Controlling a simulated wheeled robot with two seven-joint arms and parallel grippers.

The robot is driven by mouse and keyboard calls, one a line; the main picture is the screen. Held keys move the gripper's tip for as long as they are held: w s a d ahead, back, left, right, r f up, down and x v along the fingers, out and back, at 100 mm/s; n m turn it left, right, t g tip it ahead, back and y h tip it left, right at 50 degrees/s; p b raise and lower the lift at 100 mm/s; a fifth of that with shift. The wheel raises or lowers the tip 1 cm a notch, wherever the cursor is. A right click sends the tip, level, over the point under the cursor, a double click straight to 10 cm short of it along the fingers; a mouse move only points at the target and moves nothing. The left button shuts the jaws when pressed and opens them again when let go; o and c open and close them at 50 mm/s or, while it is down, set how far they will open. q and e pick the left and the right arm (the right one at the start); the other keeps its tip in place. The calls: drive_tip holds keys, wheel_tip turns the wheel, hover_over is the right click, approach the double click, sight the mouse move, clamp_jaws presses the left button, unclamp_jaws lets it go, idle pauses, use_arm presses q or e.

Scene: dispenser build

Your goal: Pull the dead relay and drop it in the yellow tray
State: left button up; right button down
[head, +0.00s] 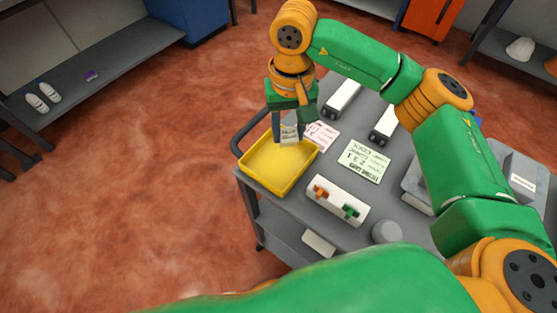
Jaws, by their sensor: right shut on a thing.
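My right gripper (288,138) points down over the back right part of the yellow tray (247,171). It is shut on a small pale block with dark marks on its face, which looks like the relay (290,133). The relay is held upright between the fingers, near the tray's back rim. I cannot tell its exact height above the tray floor. The visible part of the tray is empty. My left gripper is not in view.
The grey cart top (325,165) holds a white block with an orange and a green piece (338,200), a pale green card (364,161), a pink card (321,136) and two long white-topped bars (342,98). A grey cylinder (387,231) stands near the front edge.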

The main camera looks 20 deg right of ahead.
drive_tip(key=shift+r, duration=0.1)
drive_tip(key=shift+c, duration=1.7)
unclamp_jaws()
wheel_tip(320, 180, up, 7)
drive_tip(key=shift+r+b, duration=0.1)
drive_tip(key=shift+b, duration=0.2)
